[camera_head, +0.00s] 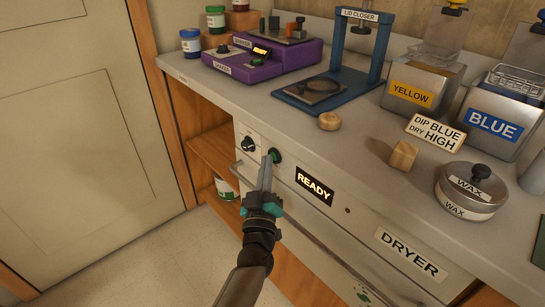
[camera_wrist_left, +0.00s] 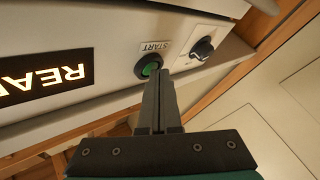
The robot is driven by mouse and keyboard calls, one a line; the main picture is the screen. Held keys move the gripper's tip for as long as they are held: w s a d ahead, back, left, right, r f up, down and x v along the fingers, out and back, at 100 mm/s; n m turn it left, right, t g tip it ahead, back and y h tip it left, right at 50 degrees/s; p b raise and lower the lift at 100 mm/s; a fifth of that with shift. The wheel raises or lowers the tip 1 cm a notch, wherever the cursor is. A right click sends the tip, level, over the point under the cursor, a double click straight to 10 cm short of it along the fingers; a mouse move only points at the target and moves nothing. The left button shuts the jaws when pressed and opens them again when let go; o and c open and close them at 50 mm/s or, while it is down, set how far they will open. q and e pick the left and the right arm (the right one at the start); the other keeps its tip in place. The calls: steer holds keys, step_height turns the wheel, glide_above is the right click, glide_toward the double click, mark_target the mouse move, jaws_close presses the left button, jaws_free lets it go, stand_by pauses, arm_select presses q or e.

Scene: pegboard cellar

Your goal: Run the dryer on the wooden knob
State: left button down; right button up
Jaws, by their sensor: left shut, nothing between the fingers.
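The dryer (camera_head: 412,255) is built into the front under the counter, with a lit READY display (camera_head: 314,186), a black dial (camera_head: 248,144) and a green START button (camera_head: 276,156). My left gripper (camera_head: 266,160) is shut and empty, its fingertips at the START button. In the left wrist view the shut fingers (camera_wrist_left: 159,84) reach up to the green button (camera_wrist_left: 151,69); I cannot tell whether they touch it. The dial (camera_wrist_left: 203,48) is beside it. A round wooden knob (camera_head: 329,121) sits on the counter. My right gripper is not in view.
A wooden block (camera_head: 403,155) and a DIP BLUE DRY HIGH sign (camera_head: 435,132) stand on the counter. A WAX tin (camera_head: 471,191), YELLOW tank (camera_head: 416,88), BLUE tank (camera_head: 495,121), blue lid closer (camera_head: 331,85) and purple shaker (camera_head: 255,62) are around them.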

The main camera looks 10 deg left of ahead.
arm_select(q)
steer(key=shift+w, duration=0.1)
stand_by(0.4)
steer(key=shift+s+a+p, duration=0.45)
steer(key=shift+s+p, duration=0.1)
steer(key=shift+s, duration=0.15)
steer(key=s+a+p, duration=0.1)
steer(key=s, duration=0.1)
steer(key=s+a+p, duration=0.1)
steer(key=s+a, duration=0.1)
stand_by(0.4)
stand_by(0.6)
